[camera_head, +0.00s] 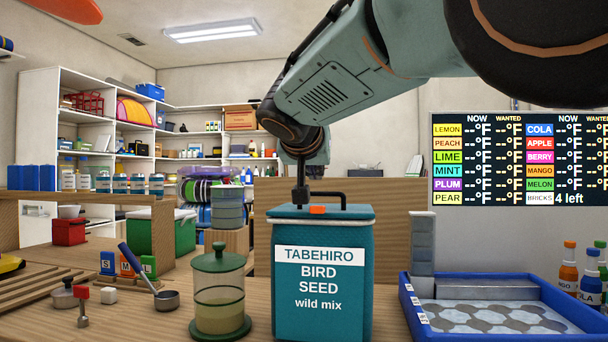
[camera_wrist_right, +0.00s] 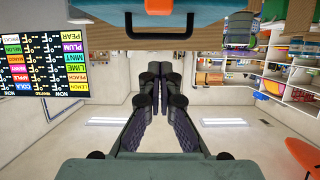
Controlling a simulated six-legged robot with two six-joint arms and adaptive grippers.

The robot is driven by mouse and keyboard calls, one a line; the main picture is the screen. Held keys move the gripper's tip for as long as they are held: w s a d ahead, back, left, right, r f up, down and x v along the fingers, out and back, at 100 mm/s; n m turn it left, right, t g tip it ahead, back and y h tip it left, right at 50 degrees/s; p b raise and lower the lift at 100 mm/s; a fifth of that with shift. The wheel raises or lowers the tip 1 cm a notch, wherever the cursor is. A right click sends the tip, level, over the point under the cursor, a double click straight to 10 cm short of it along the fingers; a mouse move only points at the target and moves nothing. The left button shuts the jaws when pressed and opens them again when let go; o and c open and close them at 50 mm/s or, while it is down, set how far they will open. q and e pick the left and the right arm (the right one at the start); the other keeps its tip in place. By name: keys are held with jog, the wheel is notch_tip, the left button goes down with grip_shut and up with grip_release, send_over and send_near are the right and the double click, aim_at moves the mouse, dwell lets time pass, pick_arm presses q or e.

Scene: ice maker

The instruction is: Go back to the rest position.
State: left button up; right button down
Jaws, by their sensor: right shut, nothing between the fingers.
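My right arm reaches in from the top right in the head view. My right gripper (camera_head: 300,195) points down just above the teal bird seed box (camera_head: 320,275), near its dark handle and orange latch. Whether it touches the lid cannot be told. In the right wrist view, which is upside down, the gripper fingers (camera_wrist_right: 160,84) are shut together with nothing between them. The box lid (camera_wrist_right: 205,12) and its handle show at the top of that view. My left gripper is not in view.
A green-lidded jar (camera_head: 219,290) stands left of the box. A blue tray (camera_head: 575,315) with a grey stack (camera_head: 423,250) and several bottles (camera_head: 568,270) are at right. A metal scoop (camera_head: 167,299) and small items lie at left. A display board (camera_head: 520,160) hangs behind.

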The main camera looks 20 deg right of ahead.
jog(key=w+a+f+n+y, duration=0.1)
jog(key=a+f+n+y, duration=0.25)
jog(key=f, duration=0.45)
jog(key=w+a+f+n+y, duration=0.1)
jog(key=a+f+n+y, duration=0.25)
jog(key=f, duration=0.35)
jog(key=s+f+n+g+y+p, duration=0.1)
jog(key=s+f, duration=0.3)
jog(key=f, duration=0.8)
jog(key=s+f+n+g, duration=0.1)
jog(key=s+f, duration=0.3)
jog(key=f, duration=0.8)
jog(key=s+d+f+m+g, duration=0.1)
jog(key=s+d+f+g, duration=0.15)
jog(key=s+f, duration=1.15)
jog(key=s+f+m+g+p, duration=0.1)
jog(key=s+f+g, duration=0.2)
jog(key=s, duration=1)
jog(key=s+d+f+m+g+p, duration=0.1)
jog(key=s+f+g, duration=0.3)
jog(key=s+f, duration=0.5)
jog(key=s, duration=0.4)
jog(key=shift+d+h, duration=0.3)
jog(key=shift+h, duration=0.1)
